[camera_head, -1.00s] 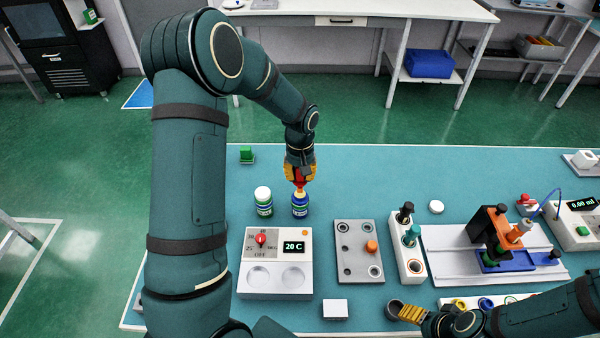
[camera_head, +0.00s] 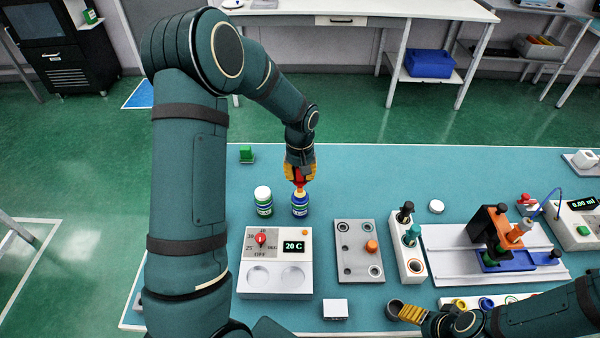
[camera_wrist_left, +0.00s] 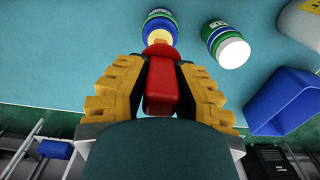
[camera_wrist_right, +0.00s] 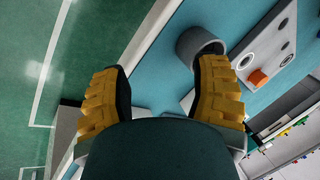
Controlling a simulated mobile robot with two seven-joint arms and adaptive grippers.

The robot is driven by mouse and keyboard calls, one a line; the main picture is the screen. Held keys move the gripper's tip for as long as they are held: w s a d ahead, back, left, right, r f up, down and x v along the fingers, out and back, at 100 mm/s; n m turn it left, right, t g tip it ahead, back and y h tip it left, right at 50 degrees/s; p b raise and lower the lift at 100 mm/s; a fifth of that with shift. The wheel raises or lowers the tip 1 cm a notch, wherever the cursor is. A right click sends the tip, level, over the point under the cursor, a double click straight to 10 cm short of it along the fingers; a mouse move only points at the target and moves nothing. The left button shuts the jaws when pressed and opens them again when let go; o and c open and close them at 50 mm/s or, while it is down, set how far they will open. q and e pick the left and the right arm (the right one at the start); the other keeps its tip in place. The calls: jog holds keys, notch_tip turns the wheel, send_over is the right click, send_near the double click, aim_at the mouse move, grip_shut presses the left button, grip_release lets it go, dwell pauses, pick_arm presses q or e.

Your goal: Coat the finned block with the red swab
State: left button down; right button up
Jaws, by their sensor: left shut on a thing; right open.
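My left gripper (camera_head: 300,172) is shut on the red swab (camera_wrist_left: 160,85), which points down. The swab's pale tip (camera_wrist_left: 158,37) is at the mouth of a blue bottle (camera_head: 300,208); how deep it reaches I cannot tell. The bottle also shows in the left wrist view (camera_wrist_left: 160,22). My right gripper (camera_head: 411,314) is open and empty beside a dark grey cup (camera_head: 395,309), also in the right wrist view (camera_wrist_right: 200,45).
A green bottle with a white cap (camera_head: 263,201) stands just left of the blue one. A heater panel (camera_head: 262,288) reading 20 C, a grey holed plate (camera_head: 347,264) and a white stand (camera_head: 413,262) are nearer.

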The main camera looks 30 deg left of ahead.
pick_arm(q)
jog(key=shift+f+b, duration=0.5)
jog(key=shift+f, duration=0.1)
pick_arm(e)
jog(key=shift+f, duration=0.55)
dwell(1.5)
jog(key=shift+r, duration=0.1)
pick_arm(q)
jog(key=shift+r+p, duration=2.25)
jog(key=shift+r, duration=1.3)
pick_arm(e)
jog(key=shift+r, duration=2.2)
